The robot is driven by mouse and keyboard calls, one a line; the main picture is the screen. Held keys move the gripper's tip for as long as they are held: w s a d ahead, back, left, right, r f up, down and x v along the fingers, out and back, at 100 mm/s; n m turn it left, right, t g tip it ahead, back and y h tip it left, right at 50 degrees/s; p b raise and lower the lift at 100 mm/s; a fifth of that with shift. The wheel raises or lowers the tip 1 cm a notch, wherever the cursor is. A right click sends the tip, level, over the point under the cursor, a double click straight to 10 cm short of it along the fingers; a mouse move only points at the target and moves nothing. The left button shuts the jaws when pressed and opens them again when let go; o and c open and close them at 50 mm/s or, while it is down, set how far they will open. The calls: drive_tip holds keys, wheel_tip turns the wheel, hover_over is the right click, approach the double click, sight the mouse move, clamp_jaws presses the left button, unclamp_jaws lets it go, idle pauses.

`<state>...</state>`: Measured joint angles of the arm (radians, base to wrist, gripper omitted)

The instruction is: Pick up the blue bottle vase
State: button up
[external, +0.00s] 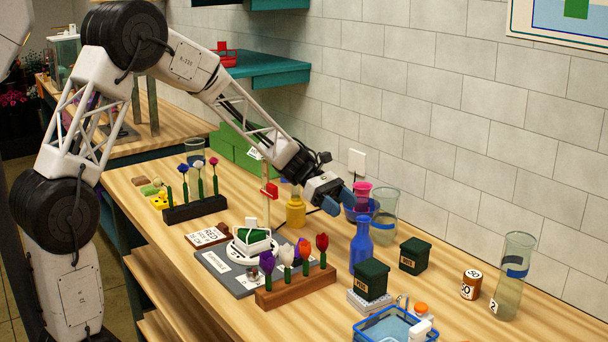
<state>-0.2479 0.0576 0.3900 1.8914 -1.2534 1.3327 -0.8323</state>
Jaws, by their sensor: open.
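The blue bottle vase (361,246) stands upright on the wooden table, right of centre in the external view. It has a narrow neck and a wider body. My gripper (341,202) is above and slightly left of the vase's mouth in the picture, with its blue fingers pointing down to the right. It is open, and I see nothing between the fingers. The gripper looks apart from the vase, though the exact gap in depth cannot be told.
A dark green box (371,279) stands close in front of the vase. A glass cylinder (384,215) and a pink vase (362,191) in a blue bowl stand behind. A wooden flower rack (296,287) is to the left. Another green box (414,256) is to the right.

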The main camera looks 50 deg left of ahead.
drive_tip(key=shift+x, duration=1.25)
hover_over(362, 246)
drive_tip(key=w+a, duration=0.2)
drive_tip(key=shift+s+d+f, duration=0.1)
drive_tip(key=shift+s+f, duration=0.05)
drive_tip(key=shift+f, duration=0.85)
clamp_jaws()
